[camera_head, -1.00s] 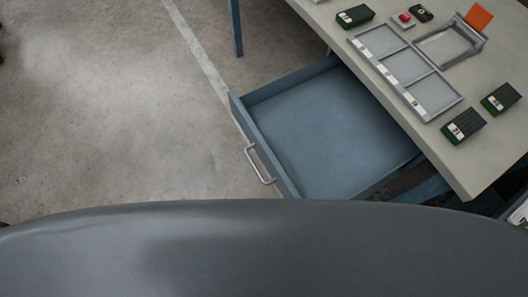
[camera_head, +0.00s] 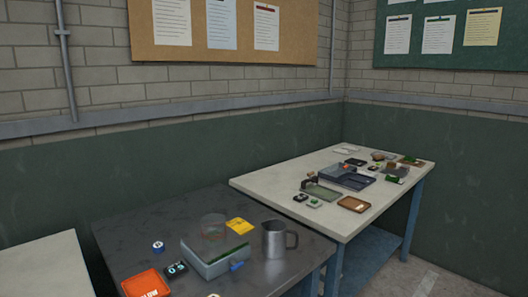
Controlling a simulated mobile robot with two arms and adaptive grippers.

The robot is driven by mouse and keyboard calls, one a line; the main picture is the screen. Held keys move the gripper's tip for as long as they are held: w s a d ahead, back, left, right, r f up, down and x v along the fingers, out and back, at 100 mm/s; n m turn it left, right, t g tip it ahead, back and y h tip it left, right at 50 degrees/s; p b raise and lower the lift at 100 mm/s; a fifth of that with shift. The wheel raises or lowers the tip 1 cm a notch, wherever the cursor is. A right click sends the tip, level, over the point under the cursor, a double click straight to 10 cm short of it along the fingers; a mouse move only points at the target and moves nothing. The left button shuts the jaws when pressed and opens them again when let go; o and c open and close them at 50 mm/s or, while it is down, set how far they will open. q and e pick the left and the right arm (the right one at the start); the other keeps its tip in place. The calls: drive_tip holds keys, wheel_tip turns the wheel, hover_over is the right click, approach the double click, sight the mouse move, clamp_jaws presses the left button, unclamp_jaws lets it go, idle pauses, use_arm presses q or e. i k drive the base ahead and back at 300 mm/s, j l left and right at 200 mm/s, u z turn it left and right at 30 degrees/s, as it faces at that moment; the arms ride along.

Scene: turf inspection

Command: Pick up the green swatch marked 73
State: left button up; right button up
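No swatch that I can read as 73 shows in the head view now. A small green block with a white part (camera_head: 396,180) lies near the right edge of the far pale bench (camera_head: 270,183); its marking is too small to read. A dark block with white marks (camera_head: 176,269) lies on the near dark bench (camera_head: 130,222), and I cannot read it surely either. Neither of my grippers is in view.
The dark bench also holds an orange tray (camera_head: 147,283), a grey box (camera_head: 217,262), a metal mug (camera_head: 277,240), a clear container (camera_head: 213,226) and a yellow card (camera_head: 239,226). The pale bench holds a dark blue tray (camera_head: 352,180) and brown tray (camera_head: 353,204).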

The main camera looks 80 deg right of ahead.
sight(407, 158)
drive_tip(key=k+l+z, duration=0.1)
drive_tip(key=z, duration=0.4)
drive_tip(key=l+z, duration=0.2)
drive_tip(key=z, duration=0.25)
drive_tip(key=l+z, duration=0.15)
drive_tip(key=z, duration=0.35)
drive_tip(key=l+z, duration=0.2)
drive_tip(key=z, duration=0.3)
drive_tip(key=l+z, duration=0.2)
drive_tip(key=z, duration=0.3)
drive_tip(key=i+l+z, duration=0.5)
drive_tip(key=l, duration=0.35)
drive_tip(key=i+l+z, duration=0.45)
drive_tip(key=i+l, duration=0.15)
drive_tip(key=l, duration=0.15)
